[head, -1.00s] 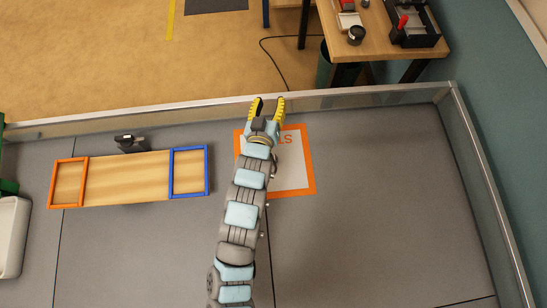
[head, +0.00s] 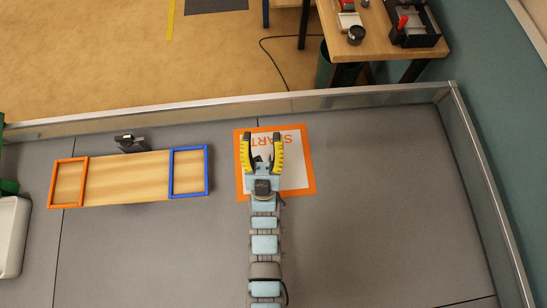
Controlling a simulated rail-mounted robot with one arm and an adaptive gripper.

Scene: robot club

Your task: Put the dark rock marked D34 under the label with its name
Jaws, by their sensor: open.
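My gripper (head: 262,139) is open over the START mat, with its two yellow fingers spread and pointing to the back wall. A small dark shape shows between the fingers; I cannot tell whether it is a rock or part of the gripper. A wooden board (head: 128,180) lies to the left, with an orange frame (head: 67,205) at its left end and a blue frame (head: 206,170) at its right end. Both frames look empty. I can make out no rock marked D34 and no readable name label.
The START mat (head: 306,178) has an orange border and lies under my gripper. A small dark object (head: 131,145) stands behind the board. A metal-edged wall (head: 350,97) bounds the grey floor. A white bin (head: 12,238) is at far left. The right floor is clear.

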